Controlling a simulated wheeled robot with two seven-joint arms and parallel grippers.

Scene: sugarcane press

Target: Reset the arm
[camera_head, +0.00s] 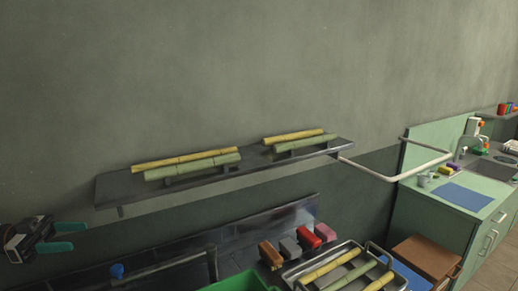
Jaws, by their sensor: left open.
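My left gripper (66,236) is at the lower left edge of the head view, with two teal fingers spread apart and nothing between them. It is in the air, left of and below the wall shelf (112,190). My right gripper is not in view. Yellow canes (190,159) and green canes (195,166) lie on the shelf in a left and a right group. A metal tray (296,270) at the bottom holds more cane pieces (334,265).
Several coloured blocks (310,238) stand left of the tray. A green bin (238,281) is at the bottom edge. A white rail (375,173) juts out right of the shelf. A green counter (420,215) with a blue mat (460,196) is at the right, near a brown box (425,256).

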